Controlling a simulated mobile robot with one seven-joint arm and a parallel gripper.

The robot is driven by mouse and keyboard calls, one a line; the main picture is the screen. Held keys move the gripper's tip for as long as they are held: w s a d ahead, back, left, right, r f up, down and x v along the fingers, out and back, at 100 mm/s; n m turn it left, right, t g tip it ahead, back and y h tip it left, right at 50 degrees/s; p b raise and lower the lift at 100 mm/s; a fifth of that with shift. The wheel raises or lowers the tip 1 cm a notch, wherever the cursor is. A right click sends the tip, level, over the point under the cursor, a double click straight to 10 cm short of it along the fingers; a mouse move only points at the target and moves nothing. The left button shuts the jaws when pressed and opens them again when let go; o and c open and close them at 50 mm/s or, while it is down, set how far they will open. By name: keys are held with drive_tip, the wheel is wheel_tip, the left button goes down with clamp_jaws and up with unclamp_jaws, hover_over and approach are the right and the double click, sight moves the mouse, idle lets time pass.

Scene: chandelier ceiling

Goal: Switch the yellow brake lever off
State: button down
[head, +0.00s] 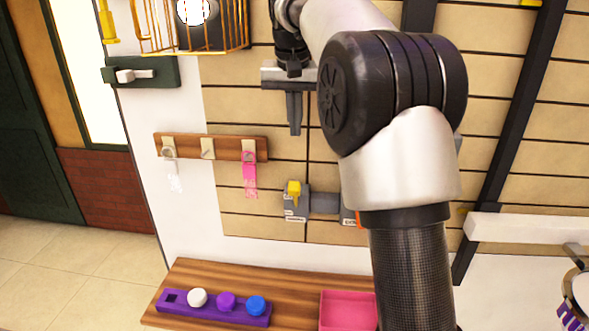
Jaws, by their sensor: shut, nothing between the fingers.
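The yellow brake lever (294,192) sits on a small grey housing (296,208) mounted low on the slatted wall, in the middle of the head view. The lever's handle looks short and upright from here. My gripper (295,130) points down above the lever, with its fingers together and nothing between them. A clear gap in the picture separates the fingertips from the lever. My arm covers part of the wall to the right of the lever, including most of a second grey unit with an orange part (357,218).
A wooden hook rail (225,148) with a pink tag (250,172) is left of the lever. A yellow wire basket (190,30) hangs above. Below, a wooden shelf (290,290) holds a purple block with coloured knobs (214,307) and a pink tray (347,309).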

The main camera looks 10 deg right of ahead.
drive_tip(key=x, duration=0.9)
drive_tip(key=shift+f+b, duration=0.3)
drive_tip(key=shift+s+a+f, duration=0.2)
drive_tip(key=shift+s+f, duration=0.2)
drive_tip(key=shift+s, duration=0.2)
drive_tip(key=shift+s+a+f, duration=0.25)
drive_tip(key=shift+s+f, duration=0.1)
drive_tip(key=shift+s, duration=0.3)
drive_tip(key=shift+s+a+f, duration=0.1)
drive_tip(key=shift+s+f, duration=0.2)
drive_tip(key=shift+s, duration=0.05)
drive_tip(key=shift+f+b, duration=0.1)
drive_tip(key=shift+b, duration=0.3)
